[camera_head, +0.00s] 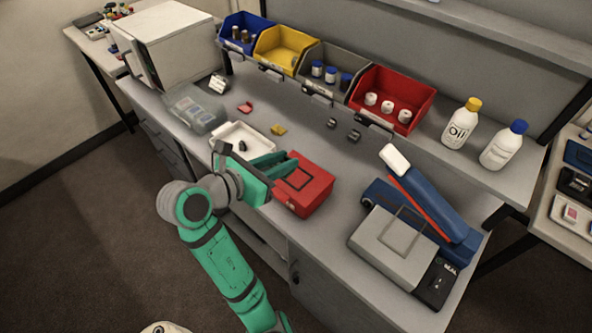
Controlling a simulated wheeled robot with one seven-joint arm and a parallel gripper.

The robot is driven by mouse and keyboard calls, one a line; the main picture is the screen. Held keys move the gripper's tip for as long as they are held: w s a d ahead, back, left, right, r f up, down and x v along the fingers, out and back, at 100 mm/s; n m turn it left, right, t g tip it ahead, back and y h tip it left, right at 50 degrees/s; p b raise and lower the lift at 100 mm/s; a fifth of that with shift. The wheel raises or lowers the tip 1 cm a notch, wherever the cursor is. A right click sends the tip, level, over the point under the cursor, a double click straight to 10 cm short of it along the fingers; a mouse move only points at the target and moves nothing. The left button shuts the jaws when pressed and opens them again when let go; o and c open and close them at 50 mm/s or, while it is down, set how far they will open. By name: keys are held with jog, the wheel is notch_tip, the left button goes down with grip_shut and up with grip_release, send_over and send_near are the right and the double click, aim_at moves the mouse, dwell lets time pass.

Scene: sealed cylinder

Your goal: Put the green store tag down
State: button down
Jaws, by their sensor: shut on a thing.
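My gripper (291,158) is at the front middle of the workbench, beside the white tray and by the back left edge of the red box. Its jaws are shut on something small. The green store tag cannot be told apart from my green fingers in this view. A yellow tag-like piece (278,130) and a red one (245,107) lie flat on the bench behind the tray.
A white tray (219,148) and a red box (308,192) flank my gripper. A sealing machine (395,248) stands at right. Blue (232,25), yellow (270,42), grey (316,62) and red (413,88) bins line the back. Small dark pieces (354,135) lie mid-bench.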

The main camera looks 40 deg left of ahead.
send_over(296, 179)
jog(key=f, duration=0.5)
jog(key=shift+s+f, duration=0.2)
jog(key=shift+f, duration=0.1)
jog(key=shift+w+f, duration=0.15)
jog(key=shift+f, duration=0.75)
jog(key=shift+w+f, duration=0.1)
jog(key=shift+f, duration=0.8)
jog(key=shift+f, duration=0.3)
jog(key=c, duration=1.5)
grip_release()
jog(key=shift+c, duration=0.2)
jog(key=shift+r, duration=0.1)
jog(key=shift+r, duration=0.25)
jog(key=v, duration=1.2)
